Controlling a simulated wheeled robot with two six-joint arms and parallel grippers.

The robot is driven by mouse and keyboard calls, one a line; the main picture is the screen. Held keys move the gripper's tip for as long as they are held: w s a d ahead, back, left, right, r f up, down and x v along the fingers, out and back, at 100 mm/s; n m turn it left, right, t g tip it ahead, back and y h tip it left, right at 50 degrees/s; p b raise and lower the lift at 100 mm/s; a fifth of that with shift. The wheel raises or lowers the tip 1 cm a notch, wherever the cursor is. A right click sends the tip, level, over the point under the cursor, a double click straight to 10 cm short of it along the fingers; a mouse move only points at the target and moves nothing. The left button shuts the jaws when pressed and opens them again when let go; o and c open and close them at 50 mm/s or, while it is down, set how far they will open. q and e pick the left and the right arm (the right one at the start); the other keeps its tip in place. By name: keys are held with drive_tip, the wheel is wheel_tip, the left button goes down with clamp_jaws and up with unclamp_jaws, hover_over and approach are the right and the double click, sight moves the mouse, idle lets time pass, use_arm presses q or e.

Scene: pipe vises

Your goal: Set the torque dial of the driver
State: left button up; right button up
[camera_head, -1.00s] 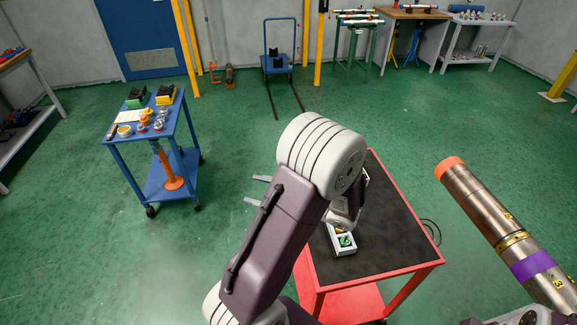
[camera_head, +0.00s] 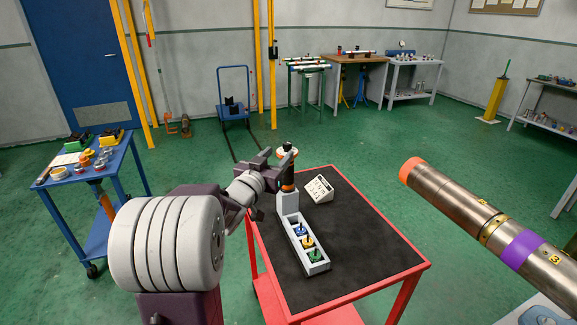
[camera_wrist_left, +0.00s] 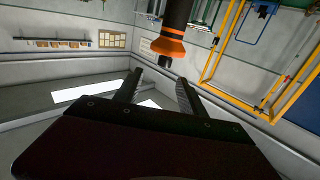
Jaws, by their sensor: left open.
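The driver (camera_head: 288,178), black with an orange band and a pale round top, stands upright in a grey-white holder (camera_head: 288,205) on the red cart. My left gripper (camera_head: 272,155) is at the driver's upper part, its fingers open. In the left wrist view the driver (camera_wrist_left: 171,45) shows as a dark body with an orange collar, just past the open fingertips of the gripper (camera_wrist_left: 160,78). Whether the fingers touch it I cannot tell. The dial's marks are too small to read. My right gripper is not in view.
The holder's tray carries a blue, a yellow and a green knob-like part (camera_head: 314,254). A white slanted card (camera_head: 319,189) stands beside it on the cart's black top (camera_head: 370,235). A steel pipe (camera_head: 470,215) with an orange end lies to the right. A blue cart (camera_head: 125,150) stands left.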

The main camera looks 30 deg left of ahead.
sight(285, 145)
use_arm(q)
drive_tip(key=w, duration=0.3)
drive_tip(key=w+a, duration=0.1)
drive_tip(key=w, duration=0.5)
drive_tip(key=shift+a+f+p, duration=0.15)
drive_tip(key=shift+a+p, duration=0.25)
drive_tip(key=shift+c, duration=0.3)
